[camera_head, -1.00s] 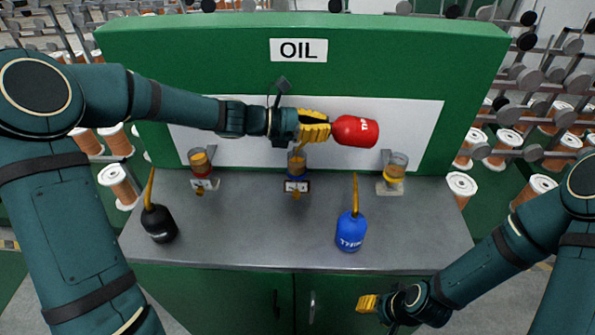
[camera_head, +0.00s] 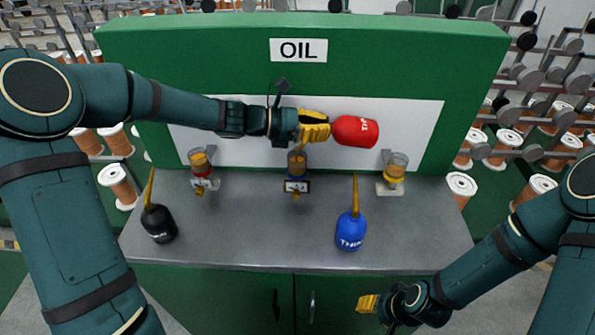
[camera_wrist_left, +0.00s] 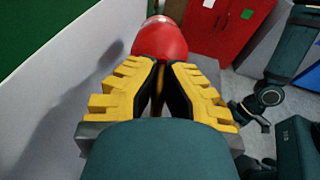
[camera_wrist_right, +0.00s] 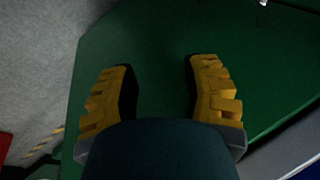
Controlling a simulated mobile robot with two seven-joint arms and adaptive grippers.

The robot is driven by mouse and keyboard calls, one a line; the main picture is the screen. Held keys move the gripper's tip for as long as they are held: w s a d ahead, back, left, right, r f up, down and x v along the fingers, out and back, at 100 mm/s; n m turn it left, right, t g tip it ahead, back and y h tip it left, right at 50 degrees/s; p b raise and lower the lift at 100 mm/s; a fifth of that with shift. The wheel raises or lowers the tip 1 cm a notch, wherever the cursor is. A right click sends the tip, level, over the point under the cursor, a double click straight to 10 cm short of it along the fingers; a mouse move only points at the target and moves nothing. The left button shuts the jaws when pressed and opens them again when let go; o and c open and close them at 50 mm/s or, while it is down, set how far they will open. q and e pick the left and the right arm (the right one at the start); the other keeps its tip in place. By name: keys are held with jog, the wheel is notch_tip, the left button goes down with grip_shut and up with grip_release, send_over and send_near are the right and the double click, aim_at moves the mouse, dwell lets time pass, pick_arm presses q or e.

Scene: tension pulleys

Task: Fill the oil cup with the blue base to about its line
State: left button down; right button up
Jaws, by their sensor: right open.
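The oil cup with the blue base (camera_head: 297,176) stands in the middle of the bench's back, with amber oil visible in its clear glass (camera_head: 297,160). My left gripper (camera_head: 324,127) is just above it, shut on the neck of a red oil can (camera_head: 356,131). The can lies nearly on its side, body to the right; its spout is mostly hidden by the gripper. In the left wrist view the red can (camera_wrist_left: 160,40) sits beyond the closed fingers (camera_wrist_left: 160,70). My right gripper (camera_head: 368,303) is open and empty, low before the bench; its fingers (camera_wrist_right: 163,85) show apart.
A red-based cup (camera_head: 201,170) stands left and a yellow-based cup (camera_head: 395,170) right. A black oil can (camera_head: 158,222) and a blue oil can (camera_head: 350,230) stand upright on the grey bench (camera_head: 250,235). A green OIL panel (camera_head: 200,65) rises behind. The bench's centre front is clear.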

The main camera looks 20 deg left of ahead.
pick_arm(q)
jog(key=shift+a+r+h, duration=0.15)
jog(key=shift+r+h, duration=0.05)
jog(key=shift+h, duration=0.2)
dwell(0.6)
jog(key=y+p, duration=0.1)
jog(key=p, duration=0.1)
jog(key=d+p, duration=0.1)
jog(key=p, duration=0.1)
jog(key=shift+w+f+g+y+p, duration=0.15)
jog(key=shift+f+g+y+p, duration=0.1)
jog(key=shift+g+y+p, duration=0.15)
jog(key=shift+w+d+f+y+p, duration=0.15)
jog(key=shift+f+y+p, duration=0.15)
jog(key=shift+p, duration=0.35)
jog(key=shift+f, duration=0.2)
